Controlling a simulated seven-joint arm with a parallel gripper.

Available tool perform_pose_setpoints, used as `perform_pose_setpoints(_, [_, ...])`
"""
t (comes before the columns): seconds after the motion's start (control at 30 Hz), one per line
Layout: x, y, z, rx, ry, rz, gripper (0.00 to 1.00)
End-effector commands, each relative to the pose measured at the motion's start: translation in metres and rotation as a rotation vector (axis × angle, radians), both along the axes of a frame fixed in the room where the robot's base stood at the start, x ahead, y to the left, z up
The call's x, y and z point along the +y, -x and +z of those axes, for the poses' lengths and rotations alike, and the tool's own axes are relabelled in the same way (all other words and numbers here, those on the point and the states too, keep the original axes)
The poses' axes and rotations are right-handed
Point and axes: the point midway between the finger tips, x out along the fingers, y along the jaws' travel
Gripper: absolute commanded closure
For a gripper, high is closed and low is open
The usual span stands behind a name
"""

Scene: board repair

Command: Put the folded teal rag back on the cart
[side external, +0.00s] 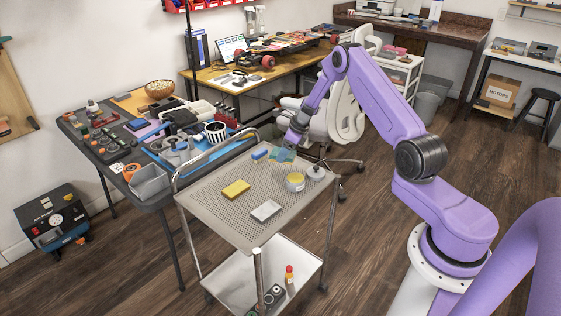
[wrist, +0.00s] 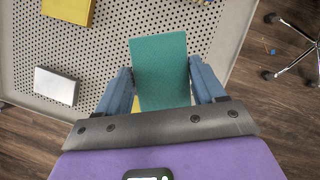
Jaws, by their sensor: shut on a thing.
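The folded teal rag (wrist: 160,72) is a flat rectangle between the two blue-grey fingers of my gripper (wrist: 160,82) in the wrist view. My gripper is shut on it. In the side external view the rag (side external: 282,155) shows at my gripper (side external: 290,141), over the far part of the cart's perforated top shelf (side external: 215,205). The cart (wrist: 115,40) also lies beneath the rag in the wrist view. I cannot tell whether the rag touches the shelf.
A cluttered dark table (side external: 95,150) stands left. Bare shelf lies between the blocks.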

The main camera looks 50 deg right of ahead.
Motion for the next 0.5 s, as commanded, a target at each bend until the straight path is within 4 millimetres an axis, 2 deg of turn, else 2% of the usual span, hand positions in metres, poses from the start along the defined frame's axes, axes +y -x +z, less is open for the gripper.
perform_pose_setpoints(0.2, [-0.007,-0.018,-0.024,0.000,0.000,0.001,0.55])
perform_pose_setpoints(0.5, [-0.010,-0.028,-0.036,-0.001,0.001,0.000,0.56])
